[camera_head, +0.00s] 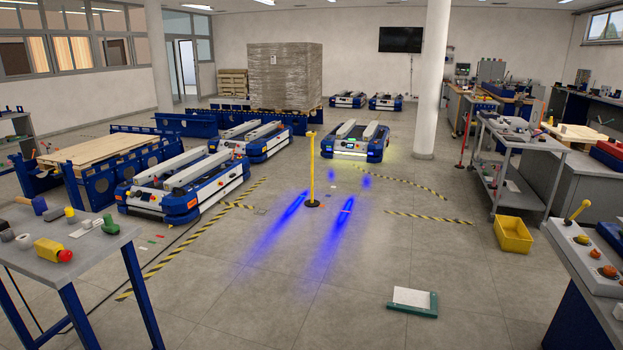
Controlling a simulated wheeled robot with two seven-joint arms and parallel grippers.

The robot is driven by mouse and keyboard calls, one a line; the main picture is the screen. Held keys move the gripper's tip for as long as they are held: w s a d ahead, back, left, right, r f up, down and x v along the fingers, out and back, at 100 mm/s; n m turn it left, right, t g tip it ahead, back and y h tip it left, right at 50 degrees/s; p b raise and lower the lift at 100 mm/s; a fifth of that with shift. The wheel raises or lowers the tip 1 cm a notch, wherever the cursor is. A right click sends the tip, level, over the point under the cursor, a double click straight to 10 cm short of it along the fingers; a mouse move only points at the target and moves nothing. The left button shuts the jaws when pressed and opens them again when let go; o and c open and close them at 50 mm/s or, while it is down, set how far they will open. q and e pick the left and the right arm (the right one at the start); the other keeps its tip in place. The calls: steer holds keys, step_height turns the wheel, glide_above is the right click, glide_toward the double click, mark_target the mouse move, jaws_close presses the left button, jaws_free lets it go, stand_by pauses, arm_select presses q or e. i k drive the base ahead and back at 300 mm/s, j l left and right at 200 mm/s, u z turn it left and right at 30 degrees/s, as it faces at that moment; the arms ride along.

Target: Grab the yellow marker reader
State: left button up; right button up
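No gripper of mine shows in the head view. No thing in view is clearly a marker reader. Several yellow things show. A yellow box with a red knob (52,250) lies on the grey table (85,250) at the left. A small yellow piece (71,215) stands behind it on the same table. A yellow post (311,170) stands upright on a dark round base in the middle of the floor. A yellow-handled lever (577,210) rises from a control panel (590,258) at the right. I cannot tell which of them is the reader.
Blue-and-white lift carts (185,185) stand at the left, with another cart (355,142) behind the post. A yellow bin (513,235) sits by a grey trolley (520,140). A green-edged plate (413,303) lies on the floor. The central floor is mostly clear.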

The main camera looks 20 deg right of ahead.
mark_target(312, 204)
steer(key=i+l+z, duration=0.25)
steer(key=i, duration=0.3)
steer(key=i+z, duration=0.4)
steer(key=i, duration=3.4)
steer(key=j+u, duration=0.05)
